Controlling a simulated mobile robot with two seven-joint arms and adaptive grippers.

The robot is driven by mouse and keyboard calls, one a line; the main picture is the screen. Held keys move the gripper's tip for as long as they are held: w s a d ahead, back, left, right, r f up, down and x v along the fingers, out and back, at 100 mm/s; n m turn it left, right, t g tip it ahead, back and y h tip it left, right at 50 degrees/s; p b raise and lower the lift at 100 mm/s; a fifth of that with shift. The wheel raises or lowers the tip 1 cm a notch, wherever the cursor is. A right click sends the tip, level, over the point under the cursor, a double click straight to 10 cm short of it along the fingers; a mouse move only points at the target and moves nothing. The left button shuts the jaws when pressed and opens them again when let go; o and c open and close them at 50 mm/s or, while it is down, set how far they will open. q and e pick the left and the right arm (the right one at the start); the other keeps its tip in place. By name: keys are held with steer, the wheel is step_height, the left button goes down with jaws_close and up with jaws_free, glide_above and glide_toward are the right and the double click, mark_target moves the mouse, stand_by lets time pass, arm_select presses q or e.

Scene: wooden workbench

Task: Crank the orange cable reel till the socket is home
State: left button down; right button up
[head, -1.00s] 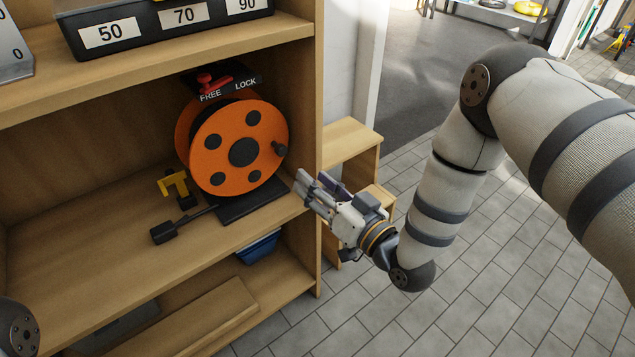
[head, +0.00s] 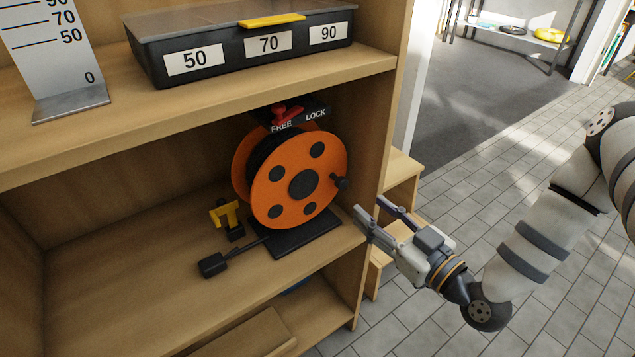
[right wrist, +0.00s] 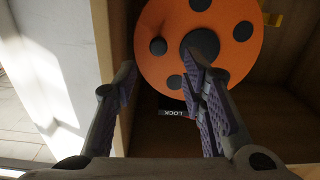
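The orange cable reel (head: 263,193) stands upright on a black base (head: 310,234) on the middle shelf; its disc also shows in the right wrist view (right wrist: 176,28). Its black crank knob (head: 341,183) is at the disc's right side, and it shows in the right wrist view (right wrist: 158,46). A black block (head: 212,264), perhaps the socket, lies on the shelf at the end of a dark cable or rod. My right gripper (head: 370,207) is open and empty, in front of and right of the reel, apparently short of the knob. My left gripper is out of view.
A red lever (head: 286,115) sits above the reel, nearer FREE than LOCK. A yellow bracket (head: 225,213) stands left of the reel. The shelf's right side wall (head: 378,125) is close to the gripper. A black labelled box (head: 215,63) stands on the upper shelf.

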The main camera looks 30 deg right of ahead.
mark_target(344, 182)
steer(key=w, duration=0.6)
steer(key=w+b, duration=0.1)
steer(key=w, duration=0.2)
steer(key=shift+w+a, duration=0.25)
steer(key=shift+w, duration=0.1)
jaws_close()
